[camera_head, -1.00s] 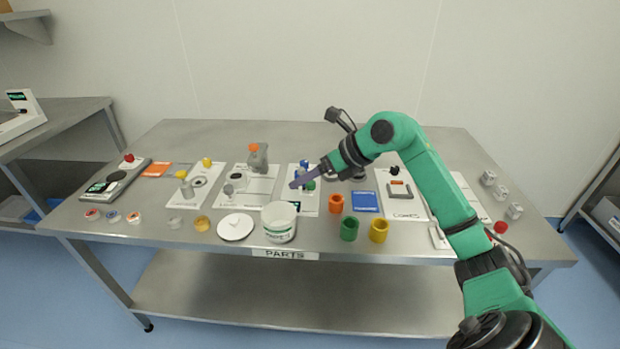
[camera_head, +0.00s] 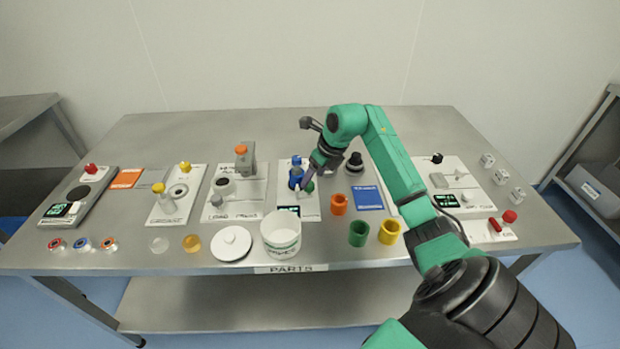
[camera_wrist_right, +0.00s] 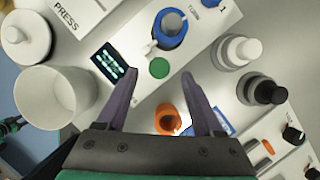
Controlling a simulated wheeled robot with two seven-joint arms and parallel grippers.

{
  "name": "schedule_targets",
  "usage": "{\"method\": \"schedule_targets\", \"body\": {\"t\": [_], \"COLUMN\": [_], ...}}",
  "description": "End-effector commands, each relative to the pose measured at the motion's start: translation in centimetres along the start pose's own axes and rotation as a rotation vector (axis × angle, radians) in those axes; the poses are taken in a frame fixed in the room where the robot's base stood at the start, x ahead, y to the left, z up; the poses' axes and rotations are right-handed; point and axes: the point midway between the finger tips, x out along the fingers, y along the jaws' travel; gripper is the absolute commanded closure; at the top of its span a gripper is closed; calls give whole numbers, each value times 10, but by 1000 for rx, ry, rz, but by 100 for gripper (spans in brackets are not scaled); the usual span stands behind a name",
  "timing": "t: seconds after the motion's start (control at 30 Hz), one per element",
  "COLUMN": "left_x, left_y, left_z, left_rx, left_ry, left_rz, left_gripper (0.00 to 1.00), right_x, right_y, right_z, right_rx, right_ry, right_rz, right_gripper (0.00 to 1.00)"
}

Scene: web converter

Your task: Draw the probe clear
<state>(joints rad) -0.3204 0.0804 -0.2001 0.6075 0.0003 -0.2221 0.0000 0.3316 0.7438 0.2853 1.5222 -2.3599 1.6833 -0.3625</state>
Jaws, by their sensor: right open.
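A blue upright piece (camera_head: 295,173) stands on a white station panel (camera_head: 299,207) in the middle of the table; I cannot tell for sure that it is the probe. In the right wrist view a blue collar with a grey round middle (camera_wrist_right: 171,25) shows there, beyond the fingertips. My right gripper (camera_head: 306,183) reaches down just right of the blue piece. In the right wrist view this gripper (camera_wrist_right: 160,77) is open and empty, with a green button (camera_wrist_right: 159,68) between the fingertips. My left gripper is out of view.
A white tub (camera_head: 281,234) and white disc (camera_head: 231,243) stand in front. Orange (camera_head: 339,204), green (camera_head: 358,233) and yellow (camera_head: 388,231) cups are at right. The table's back strip is clear.

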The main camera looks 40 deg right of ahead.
Motion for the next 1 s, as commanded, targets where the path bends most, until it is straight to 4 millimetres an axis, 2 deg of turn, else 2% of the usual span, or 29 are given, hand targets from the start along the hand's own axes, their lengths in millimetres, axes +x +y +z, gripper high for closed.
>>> {"method": "schedule_targets", "body": {"t": [0.1,0.2,0.47,0.5,0.63,0.67,1.0], "left_x": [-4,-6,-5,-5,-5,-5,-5], "left_y": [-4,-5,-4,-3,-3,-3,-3], "left_z": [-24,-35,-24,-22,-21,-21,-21], "left_rx": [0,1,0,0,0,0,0], "left_ry": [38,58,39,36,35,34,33], "left_rz": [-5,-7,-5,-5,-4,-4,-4], "left_gripper": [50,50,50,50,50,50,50], "right_x": [21,31,34,34,33,33,33], "right_y": [1,0,0,0,0,0,0], "right_z": [1,0,0,0,0,0,0], "right_rx": [3,0,-1,-1,-1,-1,-1], "right_ry": [0,-1,-1,-1,-1,-1,-2], "right_rz": [4,2,-1,-1,-1,-1,0], "right_gripper": [31,31,31,47,96,100,100]}}
